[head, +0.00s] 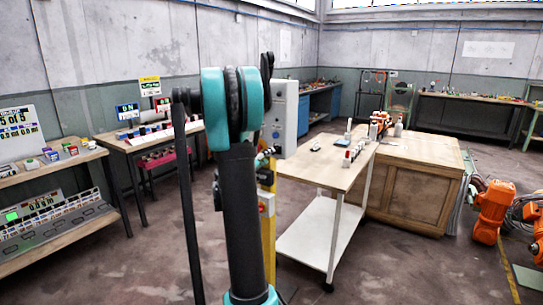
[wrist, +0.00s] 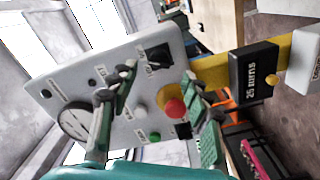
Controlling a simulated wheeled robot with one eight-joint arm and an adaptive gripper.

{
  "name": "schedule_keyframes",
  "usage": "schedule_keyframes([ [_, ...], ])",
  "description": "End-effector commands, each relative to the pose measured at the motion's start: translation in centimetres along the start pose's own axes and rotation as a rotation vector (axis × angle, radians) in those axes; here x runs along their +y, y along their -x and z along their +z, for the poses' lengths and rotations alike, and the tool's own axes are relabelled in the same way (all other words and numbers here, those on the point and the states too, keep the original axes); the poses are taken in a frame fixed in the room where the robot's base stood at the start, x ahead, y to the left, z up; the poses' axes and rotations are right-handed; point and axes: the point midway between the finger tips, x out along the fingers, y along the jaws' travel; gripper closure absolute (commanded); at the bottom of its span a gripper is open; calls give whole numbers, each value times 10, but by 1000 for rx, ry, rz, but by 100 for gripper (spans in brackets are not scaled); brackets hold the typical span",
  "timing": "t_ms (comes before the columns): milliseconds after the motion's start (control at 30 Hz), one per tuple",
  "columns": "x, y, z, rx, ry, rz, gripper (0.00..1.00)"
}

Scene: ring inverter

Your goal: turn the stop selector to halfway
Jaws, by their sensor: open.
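A pale grey control panel (wrist: 105,65) fills the middle of the wrist view, tilted in the picture. It carries a black knob-like control (wrist: 157,58) near its upper right, a red mushroom button (wrist: 174,107) on a yellow base, a round dial (wrist: 75,118) and small buttons. The labels are too small to read, so I cannot tell for sure which control is the stop selector. My gripper (wrist: 160,88) is open, its green-grey fingers apart in front of the panel, nothing between them clearly held. In the head view the panel box (head: 286,118) is partly behind my arm.
A yellow post (wrist: 213,72) carries the panel and a black box (wrist: 254,70) marked 25 mm/s. A wheeled table (head: 325,165) stands right of it, with a wooden crate (head: 413,190) beyond. Benches (head: 150,140) line the left wall.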

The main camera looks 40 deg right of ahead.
Motion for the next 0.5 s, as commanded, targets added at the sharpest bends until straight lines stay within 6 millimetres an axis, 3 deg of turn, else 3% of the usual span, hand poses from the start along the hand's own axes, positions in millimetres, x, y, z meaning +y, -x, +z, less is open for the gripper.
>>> schedule_keyframes([
  [200,-1,43,-1,3,0,-2,52],
  [500,0,66,0,0,-1,-1,52],
])
